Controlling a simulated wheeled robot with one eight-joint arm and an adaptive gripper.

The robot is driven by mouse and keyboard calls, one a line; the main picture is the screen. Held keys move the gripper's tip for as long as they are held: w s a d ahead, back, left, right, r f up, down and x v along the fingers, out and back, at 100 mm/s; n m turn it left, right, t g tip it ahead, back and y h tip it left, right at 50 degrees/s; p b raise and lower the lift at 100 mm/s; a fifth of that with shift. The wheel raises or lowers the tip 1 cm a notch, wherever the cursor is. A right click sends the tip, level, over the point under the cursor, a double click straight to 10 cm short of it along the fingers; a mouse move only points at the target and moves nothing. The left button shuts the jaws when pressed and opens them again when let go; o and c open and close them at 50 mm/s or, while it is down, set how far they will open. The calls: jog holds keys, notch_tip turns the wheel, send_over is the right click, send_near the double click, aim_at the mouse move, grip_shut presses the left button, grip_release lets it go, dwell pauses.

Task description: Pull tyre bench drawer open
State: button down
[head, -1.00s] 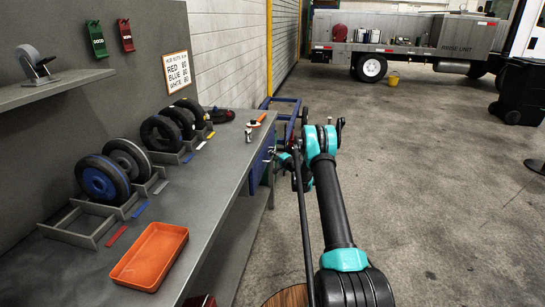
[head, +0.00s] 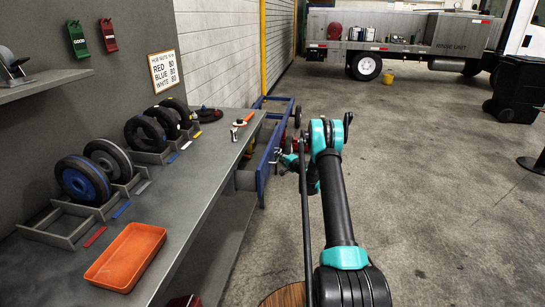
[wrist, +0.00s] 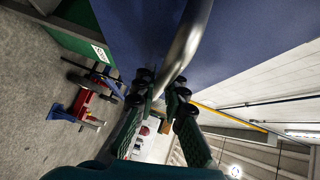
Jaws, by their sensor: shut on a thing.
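The drawer's blue front (head: 263,172) stands out from the right side of the grey tyre bench (head: 196,185) in the head view, and part of the drawer's inside shows behind it. In the wrist view the blue front (wrist: 135,28) fills the top, with its curved silver handle (wrist: 187,42) running down between my fingers. My gripper (head: 279,156) is at the outer face of the drawer front. In the wrist view my gripper (wrist: 160,92) is shut on the handle. The fingers hide the exact contact.
An orange tray (head: 126,257) and several wheels in grey holders stand on the bench. A blue cart frame (head: 285,103) is just beyond the drawer.

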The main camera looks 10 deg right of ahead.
jog(key=s+d, duration=0.3)
jog(key=d, duration=0.6)
jog(key=s+d, duration=0.3)
jog(key=d, duration=0.6)
jog(key=shift+d, duration=0.25)
jog(key=c, duration=1.6)
grip_release()
jog(key=shift+o, duration=0.2)
jog(key=v, duration=1.2)
jog(key=shift+d, duration=0.1)
